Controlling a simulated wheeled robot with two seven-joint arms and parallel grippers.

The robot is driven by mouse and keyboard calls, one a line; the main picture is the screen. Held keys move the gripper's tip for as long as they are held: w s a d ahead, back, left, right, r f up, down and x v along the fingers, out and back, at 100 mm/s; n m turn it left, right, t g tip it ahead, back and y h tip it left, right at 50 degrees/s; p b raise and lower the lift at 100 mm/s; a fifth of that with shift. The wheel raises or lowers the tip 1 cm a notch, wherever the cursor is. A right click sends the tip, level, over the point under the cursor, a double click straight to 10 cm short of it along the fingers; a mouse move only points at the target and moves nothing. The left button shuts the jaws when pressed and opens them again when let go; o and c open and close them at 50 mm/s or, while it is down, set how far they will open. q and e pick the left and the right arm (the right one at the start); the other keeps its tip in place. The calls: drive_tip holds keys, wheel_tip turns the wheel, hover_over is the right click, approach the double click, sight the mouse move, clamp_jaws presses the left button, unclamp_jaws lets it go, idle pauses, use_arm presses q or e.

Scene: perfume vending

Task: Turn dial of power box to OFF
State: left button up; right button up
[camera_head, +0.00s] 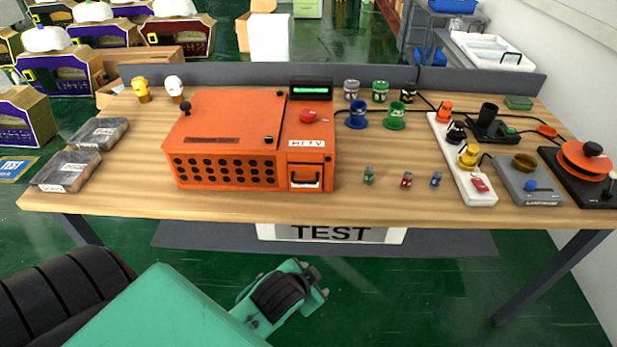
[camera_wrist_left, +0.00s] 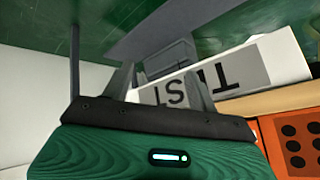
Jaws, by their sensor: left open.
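A grey box with a blue dial (camera_head: 531,186) and a brown round top stands at the right of the table. It looks like the power box, but I cannot read the dial's setting or its label. My left gripper (camera_wrist_left: 160,78) is open and empty in the left wrist view, with its fingers pointing toward the TEST sign at the table's front. In the head view my left arm is low in front of the table, well left of the grey box and below the tabletop. My right gripper is out of view.
An orange machine (camera_head: 225,140) fills the table's left middle. A white power strip (camera_head: 468,170) stands left of the grey box, and a black base with an orange disc (camera_head: 583,160) right of it. Small cans and cups stand between. The table's front edge (camera_head: 330,214) is mostly clear.

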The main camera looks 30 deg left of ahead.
use_arm(q)
drive_tip(key=w+d+r+m+t+h, duration=0.25)
drive_tip(key=w+r+m+t, duration=0.25)
drive_tip(key=w+r, duration=0.45)
drive_tip(key=w+d+r+m+t+h, duration=0.1)
drive_tip(key=w+d+r+m+t, duration=0.35)
drive_tip(key=w+r, duration=0.5)
drive_tip(key=w+d+r+m+g+h, duration=0.3)
drive_tip(key=d+r+m+g+h, duration=0.4)
drive_tip(key=m, duration=0.8)
drive_tip(key=w+d+r+m+g+h, duration=0.35)
drive_tip(key=m+h, duration=0.55)
drive_tip(key=m, duration=0.6)
wheel_tip(320, 180, up, 8)
drive_tip(key=m+g+y, duration=0.7)
drive_tip(key=m+y, duration=0.1)
drive_tip(key=y, duration=1.1)
hover_over(308, 112)
wheel_tip(308, 112, down, 12)
drive_tip(key=shift+d+f+p, duration=0.1)
drive_tip(key=shift+f+p, duration=0.05)
drive_tip(key=shift+p, duration=0.55)
drive_tip(key=shift+f, duration=0.7)
drive_tip(key=c, duration=1)
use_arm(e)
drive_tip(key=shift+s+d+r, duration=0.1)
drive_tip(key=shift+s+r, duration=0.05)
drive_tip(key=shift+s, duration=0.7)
